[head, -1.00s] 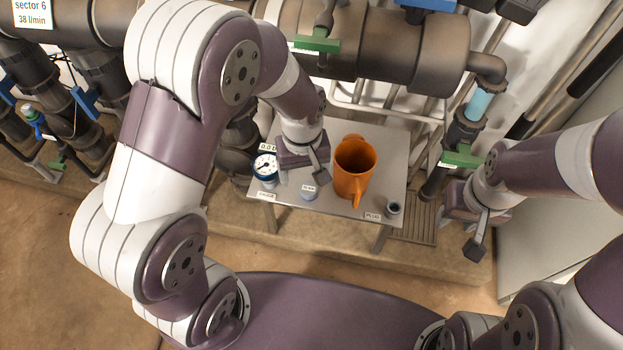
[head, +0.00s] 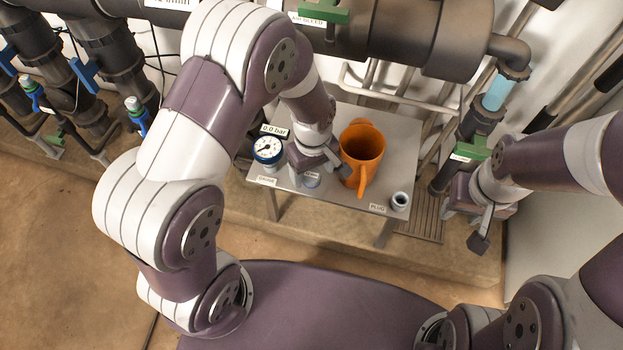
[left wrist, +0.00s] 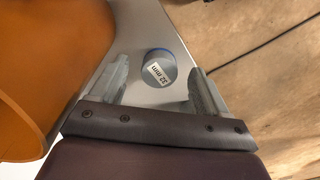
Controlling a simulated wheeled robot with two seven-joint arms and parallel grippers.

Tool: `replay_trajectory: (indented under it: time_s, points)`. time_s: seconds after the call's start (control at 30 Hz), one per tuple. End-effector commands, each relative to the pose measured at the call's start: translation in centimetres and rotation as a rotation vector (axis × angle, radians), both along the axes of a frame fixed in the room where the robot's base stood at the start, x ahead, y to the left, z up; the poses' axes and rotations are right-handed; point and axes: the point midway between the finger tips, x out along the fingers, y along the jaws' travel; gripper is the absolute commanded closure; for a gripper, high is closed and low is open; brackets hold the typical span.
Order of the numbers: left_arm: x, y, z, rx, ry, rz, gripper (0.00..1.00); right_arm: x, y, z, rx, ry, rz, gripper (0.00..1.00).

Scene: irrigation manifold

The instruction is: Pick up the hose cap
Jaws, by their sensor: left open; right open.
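The hose cap, a small grey-blue round cap with a "32 mm" label (left wrist: 158,68), stands on the small table. It lies ahead of and between the spread fingers of my left gripper (left wrist: 156,85) in the left wrist view. The fingers do not visibly touch it. In the head view my left gripper (head: 322,166) is over the table and partly covers the cap (head: 311,181). My right gripper (head: 480,232) hangs empty to the right of the table, apart from everything on it.
An orange jug (head: 362,150) stands close to the right of my left gripper. A pressure gauge (head: 267,149) stands to its left. Pipes (head: 400,40) run behind.

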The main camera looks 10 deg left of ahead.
Motion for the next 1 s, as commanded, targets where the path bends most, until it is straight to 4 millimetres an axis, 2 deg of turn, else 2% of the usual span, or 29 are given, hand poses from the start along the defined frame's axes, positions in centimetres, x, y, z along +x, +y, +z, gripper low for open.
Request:
replay_trajectory:
  time_s: [0.03,0.1,0.27,0.3,0.47,0.5,0.83,0.93,1.0]
  points:
    - [-0.1,0.0,-1.6,0.0,0.003,0.0,0.24,0.0,0.0,-1.0,0.0,0.0,0.0,0.57]
    - [0.0,0.0,-2.1,0.0,0.0,0.0,0.24,0.0,0.0,-1.2,0.0,0.0,0.0,0.57]
    - [0.0,0.0,-1.9,0.0,0.0,0.0,0.24,0.0,0.0,-0.9,0.0,0.0,0.0,0.57]
    - [0.0,0.0,-1.9,0.0,0.0,0.0,0.28,0.0,0.0,-0.9,0.0,0.0,0.0,0.57]
    - [0.0,0.0,-1.9,0.0,0.0,0.0,0.8,0.0,0.0,-0.9,0.0,0.0,0.0,0.57]
    - [0.0,0.0,-1.9,0.0,0.0,0.0,0.84,0.0,0.0,-0.9,0.0,0.0,0.0,0.57]
    - [0.0,0.0,-1.6,0.0,0.0,0.0,0.85,0.0,0.0,-0.7,0.0,0.0,0.0,0.57]
    - [0.0,0.0,0.2,0.0,-0.001,0.0,0.85,0.0,0.0,0.2,0.0,0.0,0.0,0.57]
    - [0.1,0.0,2.1,-0.001,-0.004,0.0,0.85,0.0,0.0,1.2,0.0,0.0,0.0,0.57]
